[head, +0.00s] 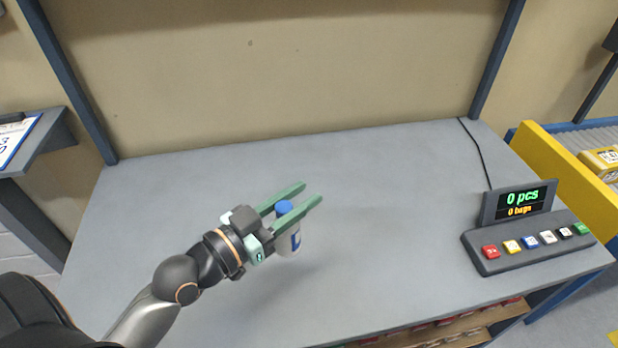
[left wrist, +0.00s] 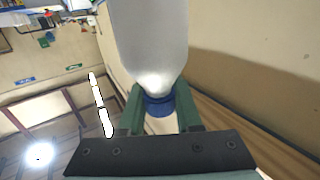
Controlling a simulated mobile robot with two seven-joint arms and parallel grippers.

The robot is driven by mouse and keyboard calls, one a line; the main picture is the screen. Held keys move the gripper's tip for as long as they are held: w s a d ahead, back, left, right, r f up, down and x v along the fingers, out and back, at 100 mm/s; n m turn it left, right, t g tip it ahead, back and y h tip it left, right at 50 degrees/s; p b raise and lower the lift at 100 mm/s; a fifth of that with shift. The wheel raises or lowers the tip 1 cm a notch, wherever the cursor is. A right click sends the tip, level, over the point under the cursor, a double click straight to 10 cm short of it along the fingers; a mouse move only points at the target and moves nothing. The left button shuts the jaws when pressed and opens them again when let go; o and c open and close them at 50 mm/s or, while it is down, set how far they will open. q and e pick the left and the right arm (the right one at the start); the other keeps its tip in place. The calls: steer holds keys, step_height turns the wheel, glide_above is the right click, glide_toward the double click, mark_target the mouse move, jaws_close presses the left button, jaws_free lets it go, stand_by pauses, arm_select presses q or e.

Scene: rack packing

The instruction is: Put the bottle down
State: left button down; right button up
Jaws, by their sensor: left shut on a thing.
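The bottle is white with a blue cap and a blue label (head: 288,243). It hangs upright between the green fingers of my left gripper (head: 291,198), which is shut on it near the cap. In the left wrist view the pale bottle (left wrist: 150,45) fills the upper middle, with its blue cap between the fingers (left wrist: 158,108). The grey table (head: 380,190) lies below. I cannot tell whether the bottle's base touches the table. My right gripper is not in view.
A counter device (head: 525,240) with a display and several coloured buttons stands at the table's right. Its cable (head: 478,150) runs to the back edge. A yellow-sided conveyor (head: 560,160) is beyond the right edge. The table around the bottle is clear.

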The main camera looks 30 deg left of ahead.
arm_select(q)
steer(key=shift+s+r, duration=0.15)
steer(key=shift+s, duration=0.1)
steer(key=shift+w+a+f+n+t+y+p, duration=0.2)
steer(key=shift+w+n+y+p, duration=0.2)
steer(key=shift+n+y, duration=0.5)
steer(key=shift+w+a+f+n+t+y+p, duration=0.1)
steer(key=shift+w+a+n+t+y+p, duration=0.3)
steer(key=shift+y, duration=0.85)
steer(key=shift+w+d+f+n+y+p, duration=0.1)
steer(key=shift+w+n+y+p, duration=0.25)
steer(key=shift+n+y, duration=0.65)
steer(key=shift+w, duration=0.1)
steer(key=shift+w, duration=0.1)
